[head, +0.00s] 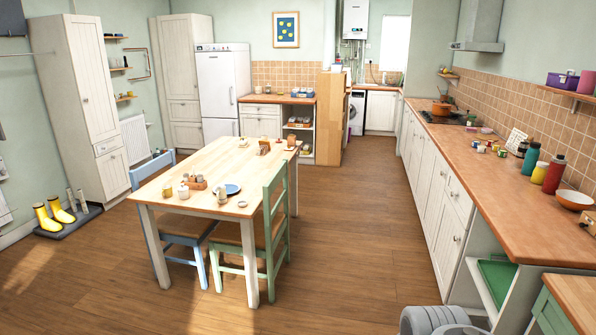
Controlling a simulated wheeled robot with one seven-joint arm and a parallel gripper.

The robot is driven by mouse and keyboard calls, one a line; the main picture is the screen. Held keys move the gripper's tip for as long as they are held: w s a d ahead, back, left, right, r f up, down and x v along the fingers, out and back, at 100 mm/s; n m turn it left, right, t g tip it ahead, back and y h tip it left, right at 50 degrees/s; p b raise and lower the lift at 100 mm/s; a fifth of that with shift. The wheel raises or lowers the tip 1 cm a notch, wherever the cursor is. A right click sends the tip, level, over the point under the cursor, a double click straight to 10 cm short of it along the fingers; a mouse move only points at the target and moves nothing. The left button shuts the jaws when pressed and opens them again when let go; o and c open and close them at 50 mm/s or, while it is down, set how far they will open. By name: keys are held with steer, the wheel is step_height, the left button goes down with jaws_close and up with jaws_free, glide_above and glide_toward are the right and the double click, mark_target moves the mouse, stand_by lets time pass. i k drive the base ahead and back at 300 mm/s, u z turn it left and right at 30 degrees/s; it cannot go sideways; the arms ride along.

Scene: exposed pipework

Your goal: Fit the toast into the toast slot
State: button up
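I cannot make out the toast or a toast slot for certain at this distance. A pale object with dark lines (588,221) is cut off at the right edge of the picture, on the right-hand counter (480,185); I cannot tell what it is. My gripper is not in view. Only grey rounded parts, which look like my own arm, show at the bottom edge right of the middle.
A wooden table (185,160) with a blue plate (227,190), jars and small items stands left of the middle. A blue chair (185,228) and a green chair (248,240) stand at it. Bottles (554,174) and a bowl (574,200) stand on the counter. The floor between is clear.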

mark_target(262, 153)
steer(key=i, duration=7.2)
steer(key=u, duration=4.25)
steer(key=i, duration=0.5)
steer(key=z, duration=0.05)
